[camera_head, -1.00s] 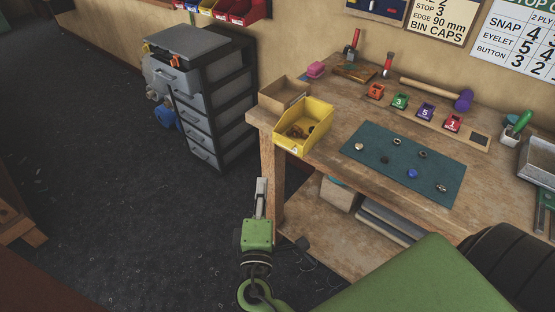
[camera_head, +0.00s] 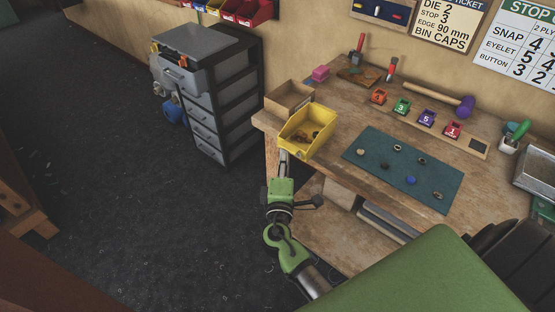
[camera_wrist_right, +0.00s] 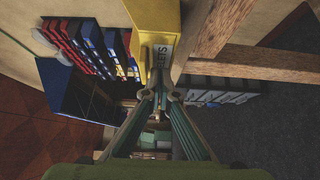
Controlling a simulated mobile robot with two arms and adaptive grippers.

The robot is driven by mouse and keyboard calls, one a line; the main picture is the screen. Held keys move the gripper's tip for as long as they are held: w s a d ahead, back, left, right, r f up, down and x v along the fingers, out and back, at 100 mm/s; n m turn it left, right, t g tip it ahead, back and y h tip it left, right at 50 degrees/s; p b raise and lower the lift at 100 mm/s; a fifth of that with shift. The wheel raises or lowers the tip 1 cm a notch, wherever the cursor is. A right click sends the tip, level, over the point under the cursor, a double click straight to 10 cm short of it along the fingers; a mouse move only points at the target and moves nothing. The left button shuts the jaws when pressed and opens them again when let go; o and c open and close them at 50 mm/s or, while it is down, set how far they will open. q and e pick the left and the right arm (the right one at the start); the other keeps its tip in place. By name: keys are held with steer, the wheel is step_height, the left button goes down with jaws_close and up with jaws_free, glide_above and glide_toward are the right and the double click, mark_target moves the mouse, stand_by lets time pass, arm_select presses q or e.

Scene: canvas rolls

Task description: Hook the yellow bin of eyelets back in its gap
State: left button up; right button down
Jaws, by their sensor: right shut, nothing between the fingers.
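The yellow bin (camera_head: 294,148) sits at the left front corner of the workbench, with small brown pieces inside. In the right wrist view the bin (camera_wrist_right: 152,28) shows close up, with a white label ending in "LETS". My right gripper (camera_head: 283,157) is shut and empty at the bin's near side, by the bench's front edge. In the right wrist view its fingertips (camera_wrist_right: 160,94) meet just below the label; I cannot tell whether they touch the bin. Coloured bins (camera_head: 246,14) hang on the wall at the top; the gap is not clear. My left gripper is not in view.
An open cardboard box (camera_head: 290,97) stands just behind the yellow bin. A teal mat (camera_head: 385,178) with several small round pieces lies to the right. A grey drawer unit (camera_head: 212,100) stands left of the workbench (camera_head: 345,125). The floor at left is mostly clear.

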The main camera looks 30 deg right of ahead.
stand_by(0.3)
steer(key=shift+w+d+b, duration=0.15)
steer(key=shift+d+b, duration=0.15)
steer(key=shift+d, duration=0.25)
steer(key=shift+w+d+b, duration=0.15)
steer(key=shift+d+b, duration=0.1)
steer(key=shift+d, duration=0.25)
